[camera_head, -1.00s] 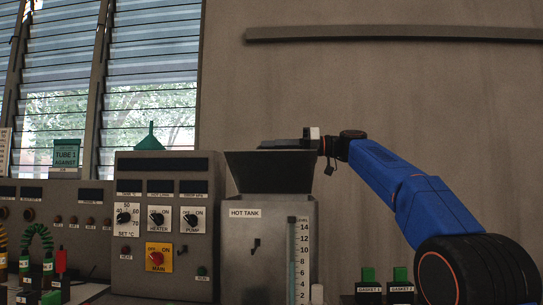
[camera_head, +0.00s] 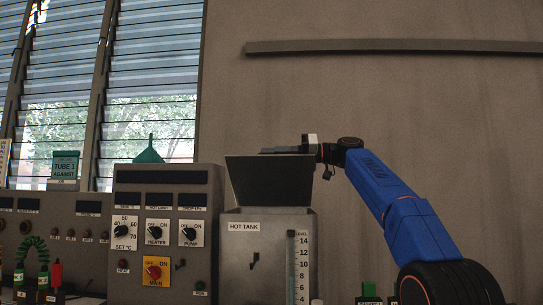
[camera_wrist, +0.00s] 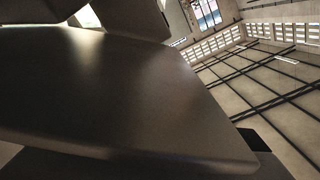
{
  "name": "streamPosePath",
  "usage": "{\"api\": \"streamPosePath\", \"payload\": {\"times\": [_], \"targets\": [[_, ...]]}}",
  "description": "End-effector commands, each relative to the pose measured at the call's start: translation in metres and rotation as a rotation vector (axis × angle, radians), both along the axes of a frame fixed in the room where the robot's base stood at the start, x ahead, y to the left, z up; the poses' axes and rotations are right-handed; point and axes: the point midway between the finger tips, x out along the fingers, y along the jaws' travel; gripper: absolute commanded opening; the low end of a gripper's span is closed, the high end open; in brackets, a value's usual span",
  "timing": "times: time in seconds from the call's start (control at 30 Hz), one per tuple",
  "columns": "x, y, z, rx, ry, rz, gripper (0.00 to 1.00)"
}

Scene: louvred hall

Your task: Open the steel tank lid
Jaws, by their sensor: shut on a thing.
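The steel tank (camera_head: 240,250) is a grey box labelled HOT TANK, with a level scale on its front right. Its lid (camera_head: 270,182) stands raised at the top of the tank in the head view, steeply tilted, with its broad dark face towards the camera. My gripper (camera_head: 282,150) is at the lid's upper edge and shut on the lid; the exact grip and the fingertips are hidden. In the wrist view a large grey plate, apparently the lid (camera_wrist: 120,90), fills most of the picture.
A control console (camera_head: 165,230) with knobs stands close to the tank's left, with a green funnel (camera_head: 149,152) on top. A green TUBE 1 box (camera_head: 65,165) is further left. Green-topped gasket holders (camera_head: 369,290) are low on the right. The wall behind is bare except for a rail (camera_head: 390,46).

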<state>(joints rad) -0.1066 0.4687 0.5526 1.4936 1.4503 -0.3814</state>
Motion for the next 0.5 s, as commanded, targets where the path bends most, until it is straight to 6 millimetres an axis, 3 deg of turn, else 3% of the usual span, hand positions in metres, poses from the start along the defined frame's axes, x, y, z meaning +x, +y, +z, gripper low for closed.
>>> {"api": "streamPosePath", "payload": {"times": [0.07, 0.1, 0.13, 0.5], "targets": [[0.0012, -0.0004, -0.0009, 0.000, 0.001, -0.001, 0.00], [0.0012, -0.0003, -0.0009, 0.000, 0.000, -0.001, 0.19], [0.0011, -0.0004, -0.0008, 0.000, 0.000, -0.001, 0.26], [0.0003, -0.0029, -0.0003, -0.001, 0.000, -0.001, 0.28]]}}
